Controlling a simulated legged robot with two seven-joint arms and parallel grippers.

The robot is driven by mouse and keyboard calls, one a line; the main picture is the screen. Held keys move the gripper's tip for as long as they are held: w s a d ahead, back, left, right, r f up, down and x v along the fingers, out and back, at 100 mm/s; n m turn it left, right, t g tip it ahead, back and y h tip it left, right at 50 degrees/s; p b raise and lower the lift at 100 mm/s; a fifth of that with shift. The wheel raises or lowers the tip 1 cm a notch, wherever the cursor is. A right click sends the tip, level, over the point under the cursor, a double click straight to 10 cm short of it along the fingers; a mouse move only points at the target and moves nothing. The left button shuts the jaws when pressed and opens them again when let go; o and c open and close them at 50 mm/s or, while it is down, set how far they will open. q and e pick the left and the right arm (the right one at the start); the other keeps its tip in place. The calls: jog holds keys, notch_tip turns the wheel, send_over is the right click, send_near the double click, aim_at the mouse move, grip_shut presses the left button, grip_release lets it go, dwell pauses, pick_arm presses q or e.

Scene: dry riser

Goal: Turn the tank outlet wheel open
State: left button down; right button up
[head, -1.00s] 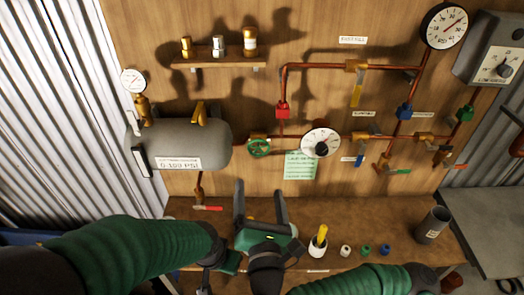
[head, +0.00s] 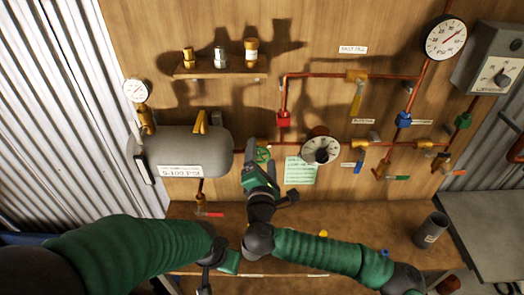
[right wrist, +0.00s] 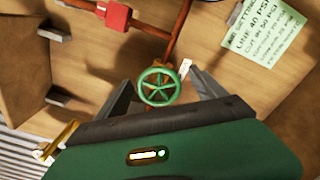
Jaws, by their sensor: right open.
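The green outlet wheel (head: 263,154) sits on the copper pipe just right of the grey tank (head: 188,148). In the right wrist view the spoked wheel (right wrist: 159,87) shows whole, between the two finger lines. My right gripper (head: 264,147) is open, with one finger on each side of the wheel in the picture. I cannot tell whether the fingers reach past its rim; no contact is visible.
A green note (head: 300,170) and a round gauge (head: 320,150) are right of the wheel. A red-handled valve (head: 208,213) hangs below the tank. A shelf with fittings (head: 220,71) is above. My right forearm covers much of the bench (head: 400,222); a grey cup (head: 431,230) stands right.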

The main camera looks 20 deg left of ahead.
jog(key=shift+w+a, duration=0.35)
jog(key=shift+a, duration=0.2)
jog(key=shift+d, duration=0.35)
jog(key=c, duration=1.3)
jog(key=shift+a+f+n+b, duration=0.1)
jog(key=shift+f+n+b, duration=0.05)
jog(key=shift+n+b, duration=0.45)
jog(key=shift+c, duration=0.3)
jog(key=shift+n, duration=0.9)
jog(key=n, duration=0.2)
jog(key=shift+n+b, duration=0.4)
pick_arm(q)
jog(key=shift+s+a+f, duration=0.1)
jog(key=shift+a+f, duration=0.05)
jog(key=shift+f, duration=0.75)
